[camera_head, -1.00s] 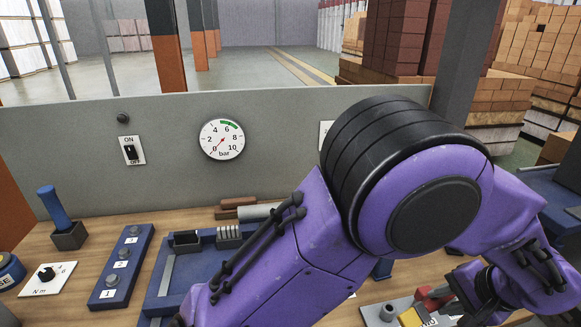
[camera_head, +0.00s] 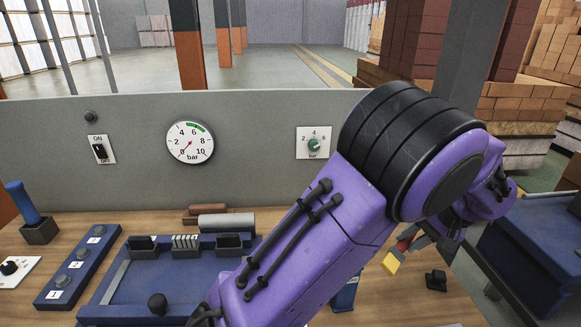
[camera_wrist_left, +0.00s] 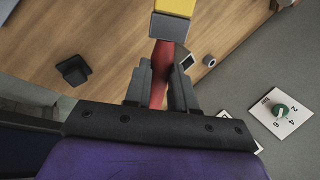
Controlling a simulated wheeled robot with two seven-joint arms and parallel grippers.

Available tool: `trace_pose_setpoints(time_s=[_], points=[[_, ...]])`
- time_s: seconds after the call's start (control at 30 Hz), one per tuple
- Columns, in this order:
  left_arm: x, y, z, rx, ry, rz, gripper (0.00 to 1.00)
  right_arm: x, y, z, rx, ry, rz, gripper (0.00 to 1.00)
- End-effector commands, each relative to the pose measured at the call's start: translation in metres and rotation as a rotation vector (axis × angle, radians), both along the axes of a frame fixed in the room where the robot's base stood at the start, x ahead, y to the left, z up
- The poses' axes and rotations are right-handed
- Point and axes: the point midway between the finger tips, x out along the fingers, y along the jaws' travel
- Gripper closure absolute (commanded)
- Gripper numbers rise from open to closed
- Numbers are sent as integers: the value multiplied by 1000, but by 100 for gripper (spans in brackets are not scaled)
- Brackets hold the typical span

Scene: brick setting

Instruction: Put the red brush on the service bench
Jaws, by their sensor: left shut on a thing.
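The red brush (camera_head: 405,243) has a red handle and a yellow-and-grey head that hangs low left of my left gripper (camera_head: 417,238) in the head view. My left gripper is shut on the red handle and holds the brush above the wooden worktop (camera_head: 455,297). In the left wrist view the red handle (camera_wrist_left: 161,70) runs between the fingers (camera_wrist_left: 160,82), with the head at the top edge. A separate blue bench (camera_head: 535,245) stands at the right; I cannot tell by its look whether it is the service bench. My right gripper is not in view.
A small dark holder (camera_head: 436,281) stands on the worktop below the brush. A blue tray (camera_head: 165,285), a button box (camera_head: 78,268) and a grey roll (camera_head: 226,221) are to the left. A grey panel (camera_head: 260,150) with a gauge closes the back. A gap separates worktop and blue bench.

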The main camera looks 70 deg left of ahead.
Motion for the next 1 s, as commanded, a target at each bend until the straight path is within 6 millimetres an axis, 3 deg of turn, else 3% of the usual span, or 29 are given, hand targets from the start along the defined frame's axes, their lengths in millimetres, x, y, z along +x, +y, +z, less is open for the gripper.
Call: trace_pose_setpoints(time_s=[0.23,0.37,0.6,0.7,1.0], points=[[2,10,0,-1,2,26,100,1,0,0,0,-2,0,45],[17,24,-9,-4,5,28,100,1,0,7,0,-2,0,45],[71,70,-39,-3,5,29,100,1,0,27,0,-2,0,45],[86,82,-65,-2,6,28,100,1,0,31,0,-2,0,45],[108,100,-102,-1,6,26,100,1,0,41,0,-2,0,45]])
